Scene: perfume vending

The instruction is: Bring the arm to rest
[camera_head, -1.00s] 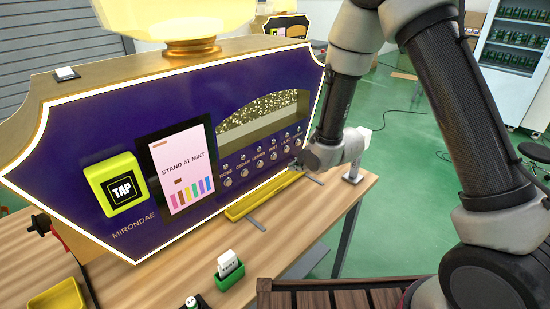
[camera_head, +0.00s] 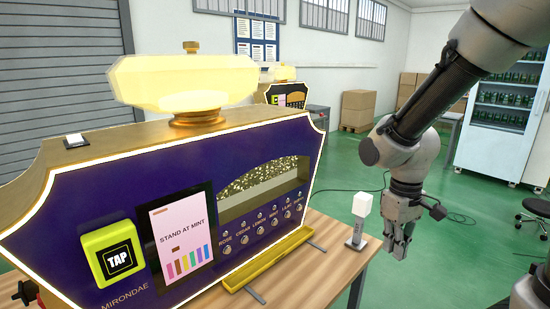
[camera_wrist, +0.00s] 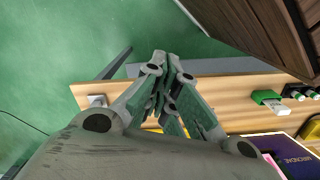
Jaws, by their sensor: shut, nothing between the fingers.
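My gripper (camera_head: 396,246) hangs pointing down in the head view, off the right side of the wooden table and right of the purple vending machine (camera_head: 120,220). Its fingers are close together and hold nothing. In the wrist view my gripper (camera_wrist: 165,62) shows shut, with the table edge and green floor beyond it. My arm comes in from the upper right, bent at the elbow. The machine's screen (camera_head: 180,236) reads "STAND AT MINT".
A small post with a white cube top (camera_head: 361,205) stands at the table's right end, just left of my gripper. A yellow tray (camera_head: 268,260) runs along the machine's front. The wrist view shows a green card holder (camera_wrist: 268,98) on the table (camera_wrist: 215,98).

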